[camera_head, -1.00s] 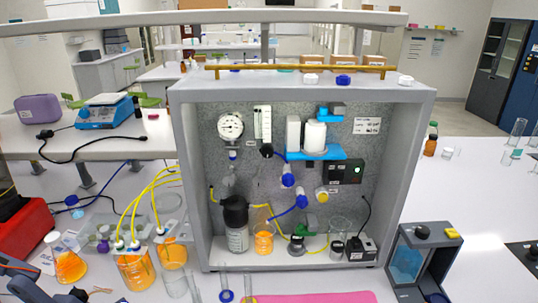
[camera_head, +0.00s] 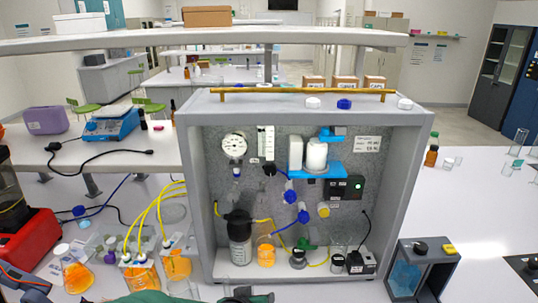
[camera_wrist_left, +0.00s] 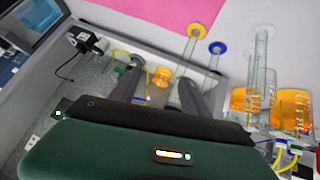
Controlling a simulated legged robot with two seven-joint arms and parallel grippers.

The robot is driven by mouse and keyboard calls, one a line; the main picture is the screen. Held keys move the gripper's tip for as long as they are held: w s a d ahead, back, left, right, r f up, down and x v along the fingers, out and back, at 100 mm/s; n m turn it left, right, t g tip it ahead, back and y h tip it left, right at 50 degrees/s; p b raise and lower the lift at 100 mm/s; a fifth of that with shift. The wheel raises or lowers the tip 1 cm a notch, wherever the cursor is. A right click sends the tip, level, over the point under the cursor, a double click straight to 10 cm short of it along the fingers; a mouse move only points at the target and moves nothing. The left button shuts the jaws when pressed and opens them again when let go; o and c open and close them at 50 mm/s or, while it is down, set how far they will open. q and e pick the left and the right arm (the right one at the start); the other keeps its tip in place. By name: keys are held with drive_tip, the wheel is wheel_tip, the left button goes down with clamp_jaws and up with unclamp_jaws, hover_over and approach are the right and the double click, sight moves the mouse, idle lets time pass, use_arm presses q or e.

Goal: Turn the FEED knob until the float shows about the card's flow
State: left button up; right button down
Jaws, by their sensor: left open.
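The grey rig stands in front of me in the head view. On its back panel is a white upright flow meter (camera_head: 266,141); its float is too small to read. A black knob (camera_head: 269,169) sits just below it, likely the FEED knob. A white card (camera_head: 368,144) with print too small to read is at the panel's upper right. My left gripper (camera_head: 247,293) is at the bottom edge, below and in front of the rig, well away from the knob. In the left wrist view its two dark fingers (camera_wrist_left: 160,78) are apart with nothing between them. My right gripper is not in view.
A round gauge (camera_head: 234,145) is left of the meter. Blue valves (camera_head: 303,215), a dark-capped bottle (camera_head: 240,238) and an orange flask (camera_head: 266,253) crowd the lower rig. Orange beakers (camera_head: 177,265) with yellow tubes stand left. A grey box (camera_head: 411,268) stands right.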

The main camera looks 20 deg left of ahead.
use_arm(q)
drive_tip(key=w+r+n+t+y+p, duration=0.1)
drive_tip(key=w+r+n+t+p, duration=0.2)
drive_tip(key=r, duration=0.5)
drive_tip(key=w+r+n+t+p, duration=0.1)
drive_tip(key=w+r+t, duration=0.2)
drive_tip(key=w+r, duration=0.35)
drive_tip(key=n+t+y+p, duration=0.2)
drive_tip(key=n+t, duration=0.1)
approach(270, 171)
drive_tip(key=w+p, duration=0.2)
drive_tip(key=w, duration=0.1)
drive_tip(key=w+a+p, duration=0.1)
drive_tip(key=w+p, duration=0.1)
drive_tip(key=w, duration=0.2)
drive_tip(key=w+p, duration=0.2)
drive_tip(key=w, duration=0.1)
drive_tip(key=shift+w+a, duration=0.45)
drive_tip(key=shift+w, duration=0.2)
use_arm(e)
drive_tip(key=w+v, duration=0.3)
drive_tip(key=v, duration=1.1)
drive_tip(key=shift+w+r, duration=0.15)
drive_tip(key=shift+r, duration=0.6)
use_arm(q)
clamp_jaws()
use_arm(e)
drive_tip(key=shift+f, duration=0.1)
